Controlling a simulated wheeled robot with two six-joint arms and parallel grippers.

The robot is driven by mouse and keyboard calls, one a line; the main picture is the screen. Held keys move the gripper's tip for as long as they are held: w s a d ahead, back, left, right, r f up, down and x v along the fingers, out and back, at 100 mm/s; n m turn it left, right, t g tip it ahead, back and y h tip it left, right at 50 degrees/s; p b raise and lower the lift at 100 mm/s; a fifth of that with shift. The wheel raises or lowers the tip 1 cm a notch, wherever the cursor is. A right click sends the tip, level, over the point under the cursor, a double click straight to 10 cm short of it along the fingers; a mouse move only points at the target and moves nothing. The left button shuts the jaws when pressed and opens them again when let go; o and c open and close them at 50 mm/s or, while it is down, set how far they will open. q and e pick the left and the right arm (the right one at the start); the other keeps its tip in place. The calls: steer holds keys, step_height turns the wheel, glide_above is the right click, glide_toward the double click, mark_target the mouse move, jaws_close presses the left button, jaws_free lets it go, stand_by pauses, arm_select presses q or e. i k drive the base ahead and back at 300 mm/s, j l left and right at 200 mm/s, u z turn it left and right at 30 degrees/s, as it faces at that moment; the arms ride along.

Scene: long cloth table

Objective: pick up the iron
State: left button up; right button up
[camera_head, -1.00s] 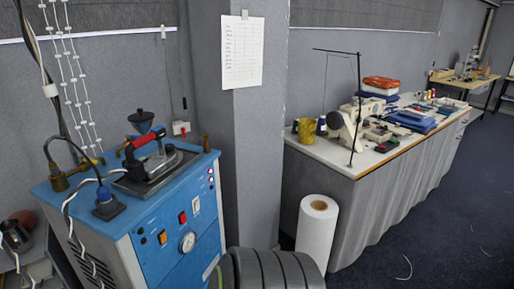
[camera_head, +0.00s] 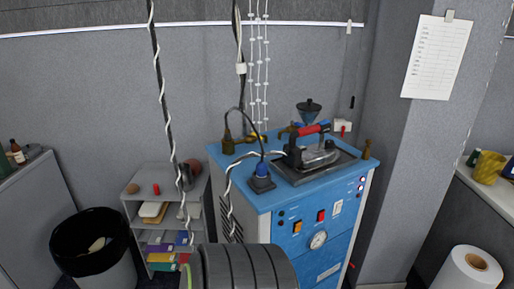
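The iron (camera_head: 318,154) sits upright on a dark rest plate (camera_head: 339,162) on top of a blue steam station (camera_head: 290,222). It has a red and black handle and a grey metal body. A white hose or cord runs from it to the left across the station top. Neither of my grippers shows in the head view, so I cannot see whether they are open or shut.
A small shelf (camera_head: 131,207) with coloured items stands left of the station, beside a black-lined bin (camera_head: 78,238). Cords (camera_head: 163,100) hang in front. A white roll (camera_head: 468,272) stands at the right, below a table edge. A pillar with a paper sheet (camera_head: 437,57) rises right of the station.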

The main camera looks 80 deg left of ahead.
mark_target(311, 158)
steer(key=l+u, duration=0.1)
steer(key=u, duration=0.35)
steer(key=l+u, duration=0.1)
steer(key=u, duration=0.8)
steer(key=l+u, duration=0.15)
steer(key=u, duration=0.35)
